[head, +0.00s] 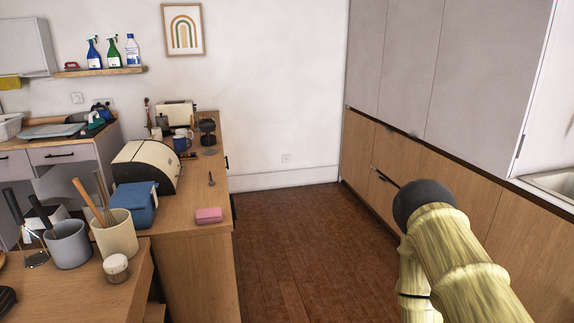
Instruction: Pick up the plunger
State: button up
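I cannot make out a plunger for certain in the head view. A small dark object with a round top (207,126) stands toward the far end of the wooden counter, but it is too small to identify. My arm rises at the lower right, with pale yellow links and a dark rounded joint. My gripper is not in view, so its state and anything in it are hidden.
The wooden counter (185,215) at left holds a bread bin (148,165), a blue box (134,204), a pink sponge-like block (208,215) and utensil pots (114,234). Spray bottles (113,52) stand on a wall shelf. Cabinets (365,150) line the right. The brown floor (290,250) between is clear.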

aim_at(206, 127)
jog(key=z, duration=0.55)
jog(key=i, duration=3.35)
jog(key=u, duration=1.7)
jog(key=i, duration=0.65)
jog(key=u, duration=0.6)
